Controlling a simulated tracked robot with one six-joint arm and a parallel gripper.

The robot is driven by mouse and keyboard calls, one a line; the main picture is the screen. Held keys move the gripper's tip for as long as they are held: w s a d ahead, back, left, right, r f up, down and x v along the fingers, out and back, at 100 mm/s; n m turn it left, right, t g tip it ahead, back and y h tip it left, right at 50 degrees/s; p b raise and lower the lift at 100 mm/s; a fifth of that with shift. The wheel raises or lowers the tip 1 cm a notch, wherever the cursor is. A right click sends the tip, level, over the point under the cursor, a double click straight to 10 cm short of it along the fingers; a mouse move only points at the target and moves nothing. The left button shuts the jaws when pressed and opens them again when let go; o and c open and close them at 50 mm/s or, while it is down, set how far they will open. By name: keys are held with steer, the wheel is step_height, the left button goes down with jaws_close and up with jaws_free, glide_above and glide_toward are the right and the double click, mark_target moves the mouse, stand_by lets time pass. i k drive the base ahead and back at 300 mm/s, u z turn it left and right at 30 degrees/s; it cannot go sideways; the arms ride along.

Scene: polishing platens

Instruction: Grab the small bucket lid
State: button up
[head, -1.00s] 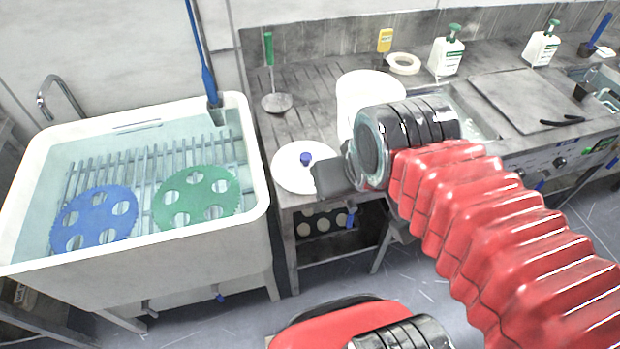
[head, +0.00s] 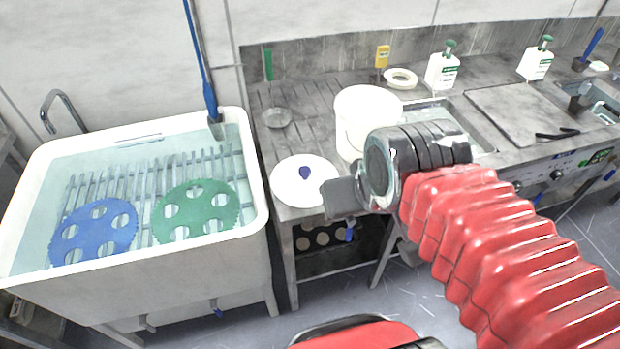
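The small bucket lid (head: 290,184) is a white disc with a dark blue knob (head: 305,172) at its middle. It lies flat near the front left edge of the grey worktop. The white bucket (head: 366,108) stands behind and to the right of it, partly hidden by my arm. My gripper (head: 338,198) shows as a grey block at the end of my red-sleeved arm, just right of the lid and overlapping its right rim in the picture. I cannot tell its height above the lid or whether its fingers are apart.
A white sink (head: 262,205) on the left holds a blue disc (head: 92,232) and a green disc (head: 196,211) on a rack. A ladle (head: 278,117) lies behind the lid. A white ring (head: 400,78), yellow bottle (head: 382,57) and pump bottle (head: 442,68) stand farther back.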

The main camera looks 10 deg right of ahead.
mark_target(296, 181)
steer(key=z, duration=0.5)
steer(key=k, duration=0.95)
steer(key=u, duration=1.15)
steer(key=i, duration=1)
steer(key=z, duration=0.05)
